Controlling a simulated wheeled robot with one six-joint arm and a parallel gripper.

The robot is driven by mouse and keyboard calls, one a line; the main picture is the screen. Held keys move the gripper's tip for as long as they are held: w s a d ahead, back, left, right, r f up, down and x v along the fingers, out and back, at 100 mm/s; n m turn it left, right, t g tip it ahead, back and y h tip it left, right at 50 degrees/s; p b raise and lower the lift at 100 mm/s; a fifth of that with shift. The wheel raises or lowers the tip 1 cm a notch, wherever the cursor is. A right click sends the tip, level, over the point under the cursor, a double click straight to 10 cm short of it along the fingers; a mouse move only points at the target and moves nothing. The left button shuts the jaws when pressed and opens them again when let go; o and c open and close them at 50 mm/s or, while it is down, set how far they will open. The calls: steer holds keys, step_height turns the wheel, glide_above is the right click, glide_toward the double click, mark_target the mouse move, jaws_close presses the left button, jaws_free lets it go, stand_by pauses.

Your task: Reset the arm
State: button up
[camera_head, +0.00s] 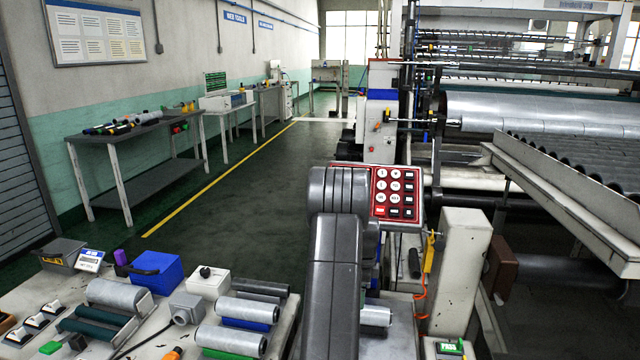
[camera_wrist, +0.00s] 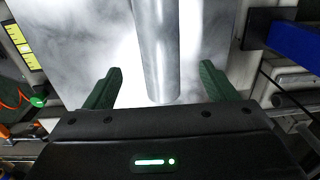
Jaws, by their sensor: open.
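My gripper (camera_wrist: 160,68) shows in the wrist view with its two dark green fingers spread wide apart. A smooth silver-grey roll (camera_wrist: 157,45) runs up the picture between the fingers, with clear gaps on both sides. It does not look gripped, and I cannot tell how far it is from the fingers. In the head view my grey arm stands upright at the lower middle, and my gripper is hidden behind it. A short grey roll (camera_head: 375,316) shows just right of my arm over the pale bench.
A bench (camera_head: 150,338) at lower left holds several film rolls, a blue box (camera_head: 155,272) and small devices. A red button panel (camera_head: 396,193) stands behind my arm. A white post (camera_head: 458,270) and the winder's rollers (camera_head: 540,112) are at right. The aisle floor (camera_head: 245,200) is clear.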

step_height(320, 180, down, 7)
steer(key=shift+f, duration=0.15)
step_height(320, 180, up, 4)
steer(key=p, duration=0.2)
steer(key=shift+w+p, duration=0.1)
steer(key=shift+p, duration=0.3)
steer(key=shift+r, duration=0.7)
steer(key=shift+f, duration=0.1)
